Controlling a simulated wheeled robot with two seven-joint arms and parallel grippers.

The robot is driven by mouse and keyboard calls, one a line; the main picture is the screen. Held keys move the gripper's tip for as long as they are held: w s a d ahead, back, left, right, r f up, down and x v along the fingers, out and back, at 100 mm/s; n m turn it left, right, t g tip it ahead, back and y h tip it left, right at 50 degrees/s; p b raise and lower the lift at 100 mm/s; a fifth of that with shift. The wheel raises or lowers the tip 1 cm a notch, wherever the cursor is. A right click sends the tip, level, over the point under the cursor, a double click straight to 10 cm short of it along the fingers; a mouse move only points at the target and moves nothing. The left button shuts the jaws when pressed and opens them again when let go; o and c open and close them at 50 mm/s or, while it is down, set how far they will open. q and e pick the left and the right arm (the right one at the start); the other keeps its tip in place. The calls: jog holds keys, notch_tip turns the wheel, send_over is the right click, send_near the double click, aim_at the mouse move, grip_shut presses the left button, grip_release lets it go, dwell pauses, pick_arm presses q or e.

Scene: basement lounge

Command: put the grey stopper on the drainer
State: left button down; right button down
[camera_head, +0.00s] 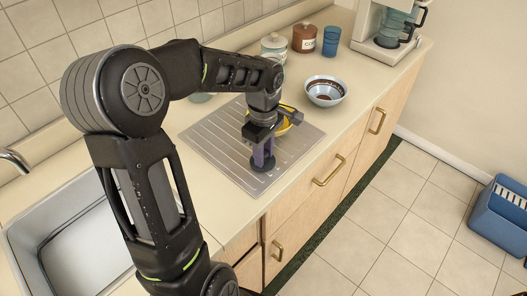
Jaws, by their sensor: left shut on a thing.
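The drainer (216,140) is a grey ribbed metal tray lying on the counter. My left gripper (262,157) points down over its front part, shut on the dark grey round stopper (262,164). The stopper is upright, with its flat disc low over the drainer's surface; I cannot tell whether it touches. The fingers hide the top of the stopper. My right gripper is not in view.
A yellow object (284,126), partly hidden by my left gripper, is on the drainer. A patterned bowl (325,91), a blue cup (332,41), canisters (304,37) and a coffee machine (372,30) stand beyond. The sink (28,226) is at the left.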

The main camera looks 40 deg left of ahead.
pick_arm(q)
jog(key=shift+f, duration=0.2)
jog(key=c, duration=1.1)
grip_release()
notch_tip(320, 180, up, 12)
jog(key=shift+r+b, duration=0.2)
jog(key=shift+b, duration=0.5)
jog(key=shift+s+d+f, duration=0.1)
